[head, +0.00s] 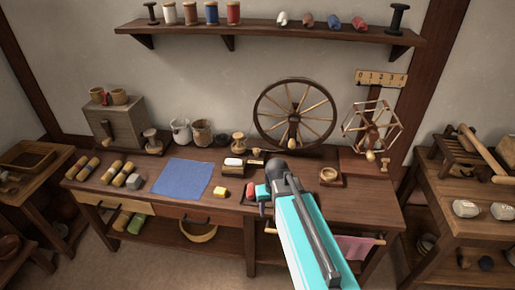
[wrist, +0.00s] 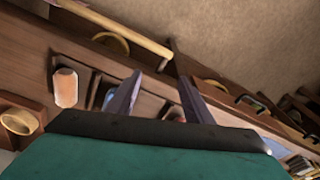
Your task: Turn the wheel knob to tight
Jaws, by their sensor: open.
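The spinning wheel (head: 295,112) stands at the back of the table against the wall. A small pale wooden knob (head: 293,145) shows low in front of the wheel; I cannot read any mark or setting on it. A second pale knob (head: 370,156) sits below the reel at the right, and I cannot tell which one sets the wheel. My gripper (wrist: 160,76) is open and empty in the wrist view, above the table's front part. In the head view my arm hides its fingers and part of the table, and my gripper is nearer than the wheel, apart from both knobs.
The skein reel (head: 372,128) stands right of the wheel, under a numbered board (head: 381,78). A small wooden dish (head: 329,176), a blue cloth (head: 183,178) and a yellow block (head: 221,192) lie on the table. A shelf (head: 270,29) of spools hangs above.

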